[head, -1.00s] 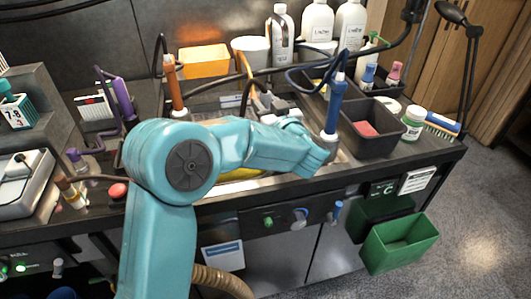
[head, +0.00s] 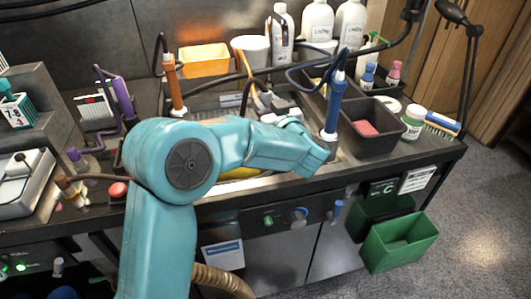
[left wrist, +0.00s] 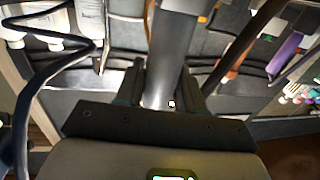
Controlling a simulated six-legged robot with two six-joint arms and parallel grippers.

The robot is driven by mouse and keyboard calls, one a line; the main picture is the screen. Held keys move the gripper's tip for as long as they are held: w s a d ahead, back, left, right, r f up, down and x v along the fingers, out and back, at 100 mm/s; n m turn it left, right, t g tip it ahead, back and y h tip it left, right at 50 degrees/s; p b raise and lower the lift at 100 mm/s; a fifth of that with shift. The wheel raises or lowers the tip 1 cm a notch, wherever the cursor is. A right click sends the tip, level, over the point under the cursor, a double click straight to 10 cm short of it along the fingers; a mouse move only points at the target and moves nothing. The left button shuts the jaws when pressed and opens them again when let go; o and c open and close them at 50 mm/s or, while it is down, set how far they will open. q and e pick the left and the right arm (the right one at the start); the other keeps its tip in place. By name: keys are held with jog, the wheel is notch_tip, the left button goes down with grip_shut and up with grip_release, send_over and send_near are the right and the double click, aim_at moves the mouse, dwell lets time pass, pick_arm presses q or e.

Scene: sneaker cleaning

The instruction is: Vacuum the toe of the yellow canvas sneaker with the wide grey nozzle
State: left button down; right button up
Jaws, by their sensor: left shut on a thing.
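My left gripper (left wrist: 163,88) is shut on a wide grey tube-shaped piece (left wrist: 175,45), seen in the left wrist view, which looks like the grey nozzle. Its far end runs out of the top of that view. In the head view my teal left arm reaches over the front of the bench, and its jaws and the nozzle tip are hidden or hard to make out. A thin yellow patch (head: 240,173), probably the yellow sneaker, shows just below the forearm. The arm covers most of it, so its toe and any contact with the nozzle cannot be seen. My right gripper is not in view.
An orange-handled tool (head: 172,82) and a blue one (head: 335,105) stand upright on either side. A dark bin (head: 372,138) with a red pad, a green-labelled jar (head: 413,122) and white bottles (head: 317,22) are at the right and back. A green bin (head: 400,242) hangs in front.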

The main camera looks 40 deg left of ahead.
pick_arm(q)
jog(key=shift+s+d, duration=0.1)
jog(key=shift+d, duration=0.1)
jog(key=shift+v, duration=1.55)
jog(key=shift+s+a, duration=0.1)
jog(key=shift+s, duration=0.05)
jog(key=shift+a+r, duration=0.1)
jog(key=shift+a, duration=0.1)
jog(key=shift+w+p+x, duration=0.25)
jog(key=shift+p+x, duration=0.3)
jog(key=shift+x, duration=1.1)
jog(key=shift+d, duration=0.15)
dwell(0.4)
